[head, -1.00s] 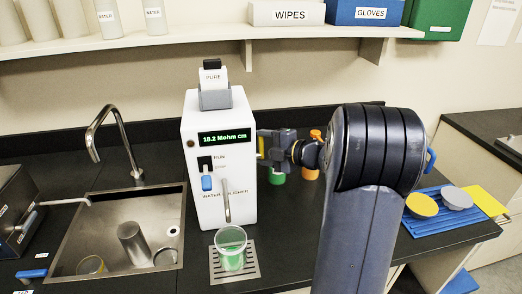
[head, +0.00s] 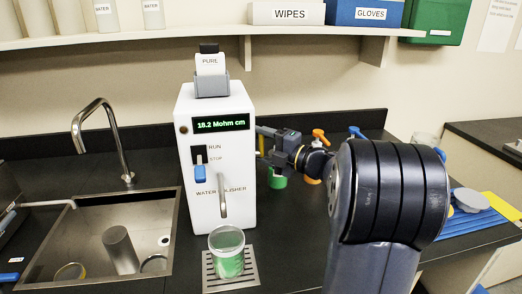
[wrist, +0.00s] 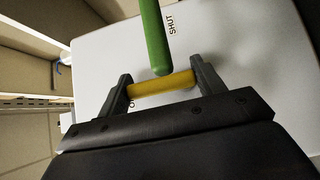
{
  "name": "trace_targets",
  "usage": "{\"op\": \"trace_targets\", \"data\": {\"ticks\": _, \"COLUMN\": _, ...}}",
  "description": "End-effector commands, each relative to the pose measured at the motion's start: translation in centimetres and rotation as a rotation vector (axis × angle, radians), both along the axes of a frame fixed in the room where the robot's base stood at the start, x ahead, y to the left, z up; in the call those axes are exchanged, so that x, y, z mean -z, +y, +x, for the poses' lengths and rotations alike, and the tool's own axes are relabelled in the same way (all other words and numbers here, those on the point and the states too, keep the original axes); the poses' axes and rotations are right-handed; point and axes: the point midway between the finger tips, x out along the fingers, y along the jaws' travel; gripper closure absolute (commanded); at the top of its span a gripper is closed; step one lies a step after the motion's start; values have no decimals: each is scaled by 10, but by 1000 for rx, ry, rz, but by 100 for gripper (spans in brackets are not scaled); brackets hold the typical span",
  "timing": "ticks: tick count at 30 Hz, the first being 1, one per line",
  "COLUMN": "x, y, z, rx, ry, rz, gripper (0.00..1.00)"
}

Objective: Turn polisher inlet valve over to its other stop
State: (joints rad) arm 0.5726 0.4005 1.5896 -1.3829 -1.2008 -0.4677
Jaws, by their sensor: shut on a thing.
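The white water polisher (head: 215,160) stands on the bench right of the sink. My gripper (head: 262,142) is at its right side wall. In the wrist view my gripper (wrist: 160,85) is shut with a yellow bar, the polisher inlet valve handle (wrist: 160,86), between its two fingers. A green rod (wrist: 155,35) runs down to the bar, and whether they join is unclear. The side wall (wrist: 230,40) carries the word SHUT near the rod and another label partly hidden by the left finger. The valve's pivot is hidden.
A cup of green liquid (head: 229,254) stands on the drip grate (head: 208,268) under the spout. The sink (head: 100,215) is at left. A shelf (head: 200,38) runs above.

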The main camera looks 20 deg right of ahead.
Motion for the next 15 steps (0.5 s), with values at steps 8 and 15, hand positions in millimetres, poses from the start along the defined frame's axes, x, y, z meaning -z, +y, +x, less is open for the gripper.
{"op": "trace_targets", "data": {"ticks": 8, "x": 1, "y": 0, "z": 0, "rx": 0, "ry": 2, "rz": -1, "gripper": 31}}
{"op": "trace_targets", "data": {"ticks": 15, "x": 1, "y": 0, "z": 0, "rx": 0, "ry": 2, "rz": -1, "gripper": 14}}
